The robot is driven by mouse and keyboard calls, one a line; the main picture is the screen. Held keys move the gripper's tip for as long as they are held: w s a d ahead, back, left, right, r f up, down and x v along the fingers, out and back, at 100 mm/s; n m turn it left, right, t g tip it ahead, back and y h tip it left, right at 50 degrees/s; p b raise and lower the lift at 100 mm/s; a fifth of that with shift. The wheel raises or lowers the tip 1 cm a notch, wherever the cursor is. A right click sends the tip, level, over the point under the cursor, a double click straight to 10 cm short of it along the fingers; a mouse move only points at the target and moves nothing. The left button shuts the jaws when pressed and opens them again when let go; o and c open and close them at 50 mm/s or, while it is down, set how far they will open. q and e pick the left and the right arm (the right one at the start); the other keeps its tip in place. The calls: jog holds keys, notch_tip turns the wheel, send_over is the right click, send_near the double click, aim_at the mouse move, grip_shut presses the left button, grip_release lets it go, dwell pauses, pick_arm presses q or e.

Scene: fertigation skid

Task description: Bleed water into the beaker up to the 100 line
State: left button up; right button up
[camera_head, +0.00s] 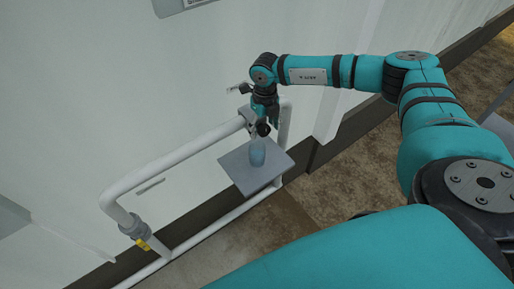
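A small bluish, see-through beaker (257,154) stands upright on a grey square shelf (241,173). Its markings and water level are too small to read. Above it, a tap fitting (247,116) sits on the white pipe (185,152), partly hidden by my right gripper. My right gripper (266,122) points down at the fitting, just above the beaker. Whether its fingers are open or shut on a handle cannot be made out. My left gripper is not in view.
The white pipe frame runs along a pale wall (120,80), with a grey coupling (134,229) and a yellow tag (143,244) at lower left. Brown floor (345,150) lies open to the right of the shelf. A grey panel (180,5) hangs at the top.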

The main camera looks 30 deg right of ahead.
jog(key=shift+d, duration=0.1)
notch_tip(320, 180, up, 12)
dwell(0.6)
jog(key=shift+f, duration=0.1)
dwell(0.5)
